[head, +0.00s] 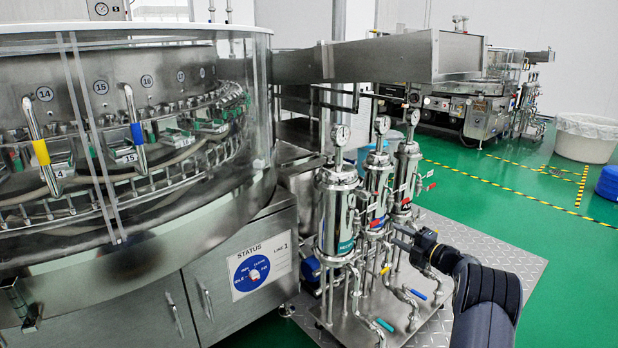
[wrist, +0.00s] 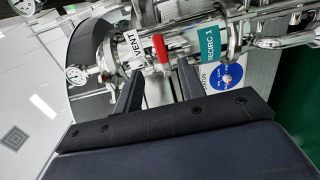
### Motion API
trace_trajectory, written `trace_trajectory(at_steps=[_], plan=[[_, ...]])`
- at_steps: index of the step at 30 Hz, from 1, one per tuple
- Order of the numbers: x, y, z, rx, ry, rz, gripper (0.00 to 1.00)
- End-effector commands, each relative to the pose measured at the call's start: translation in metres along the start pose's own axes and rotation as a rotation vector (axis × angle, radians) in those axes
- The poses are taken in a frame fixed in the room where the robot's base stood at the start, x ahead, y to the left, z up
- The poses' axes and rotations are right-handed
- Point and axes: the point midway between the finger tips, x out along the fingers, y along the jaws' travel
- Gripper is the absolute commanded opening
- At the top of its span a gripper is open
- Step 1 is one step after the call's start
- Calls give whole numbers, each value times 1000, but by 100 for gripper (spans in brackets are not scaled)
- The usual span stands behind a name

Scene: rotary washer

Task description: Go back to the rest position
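My gripper (head: 403,238) is at the end of my dark arm, in front of the filter housings in the head view. In the wrist view my gripper (wrist: 162,74) has its two dark fingers spread apart with nothing held between them. A red valve handle (wrist: 160,48) beside a white VENT label (wrist: 130,46) shows just beyond the fingertips. A teal RECIRC 1 label (wrist: 209,61) is on the steel housing to the right of it. Whether a finger touches the piping cannot be told.
Three steel filter housings (head: 338,215) with gauges and coloured valve handles stand on a metal plate (head: 500,252). The rotary washer (head: 130,240) with its status dial (head: 249,273) fills the left. A white tub (head: 585,140) stands on open green floor at the right.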

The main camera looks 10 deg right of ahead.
Motion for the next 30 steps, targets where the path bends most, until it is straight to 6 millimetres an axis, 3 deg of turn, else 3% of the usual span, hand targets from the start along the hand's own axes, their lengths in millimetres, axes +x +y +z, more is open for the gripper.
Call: trace_trajectory(at_steps=[15, 24, 30], plan=[[78, -3, -1, -2, 2, 1, 38], [102, -1, 0, 1, 0, 0, 38], [104, 0, -1, 9, -2, 0, 38]])
